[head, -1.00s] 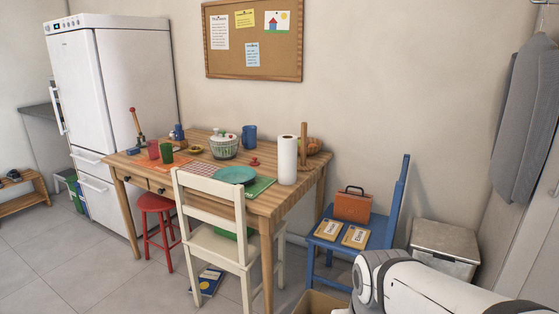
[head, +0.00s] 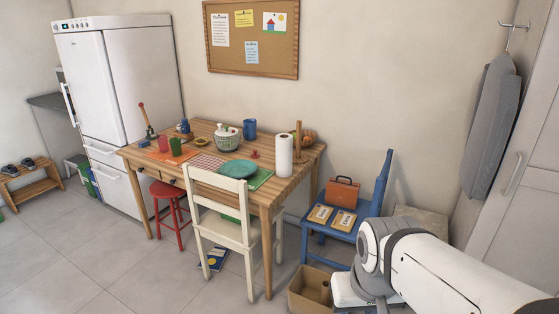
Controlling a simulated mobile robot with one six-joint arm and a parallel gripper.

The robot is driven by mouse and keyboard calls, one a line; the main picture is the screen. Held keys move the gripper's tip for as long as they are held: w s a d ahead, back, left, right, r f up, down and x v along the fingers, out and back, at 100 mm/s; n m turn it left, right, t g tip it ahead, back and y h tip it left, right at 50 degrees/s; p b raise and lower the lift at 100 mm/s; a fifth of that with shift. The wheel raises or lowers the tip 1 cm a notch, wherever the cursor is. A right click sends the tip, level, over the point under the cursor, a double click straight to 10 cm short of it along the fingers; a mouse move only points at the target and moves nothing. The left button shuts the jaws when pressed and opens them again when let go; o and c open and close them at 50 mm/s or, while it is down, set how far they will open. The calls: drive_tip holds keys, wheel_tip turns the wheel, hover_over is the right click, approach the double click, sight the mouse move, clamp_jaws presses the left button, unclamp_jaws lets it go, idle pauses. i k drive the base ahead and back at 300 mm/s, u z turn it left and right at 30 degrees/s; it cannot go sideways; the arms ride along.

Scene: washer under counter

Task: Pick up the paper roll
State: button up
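The white paper roll (head: 285,156) stands upright on the right part of the wooden table (head: 292,184), near its front right corner. A wooden upright post with a base (head: 297,142) stands just behind and to the right of the roll. My white arm reaches in from the lower right of the head view, well to the right of the table. My gripper is out of view, so its state is hidden.
A cream chair (head: 222,206) stands at the table's front. A blue chair (head: 343,217) with an orange case (head: 342,192) and two cards stands right of the table. An open cardboard box (head: 311,289) sits on the floor below. A teal plate (head: 238,169) lies left of the roll.

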sight(284, 141)
drive_tip(key=z, duration=0.05)
drive_tip(key=k, duration=0.8)
drive_tip(key=u, duration=0.9)
drive_tip(key=i, duration=1.35)
drive_tip(key=u, duration=0.35)
drive_tip(key=i, duration=1.5)
drive_tip(key=z, duration=1.15)
drive_tip(key=i, duration=0.65)
drive_tip(key=z, duration=0.4)
drive_tip(key=k, duration=0.9)
drive_tip(key=z, duration=0.2)
drive_tip(key=i, duration=0.9)
drive_tip(key=u, duration=0.05)
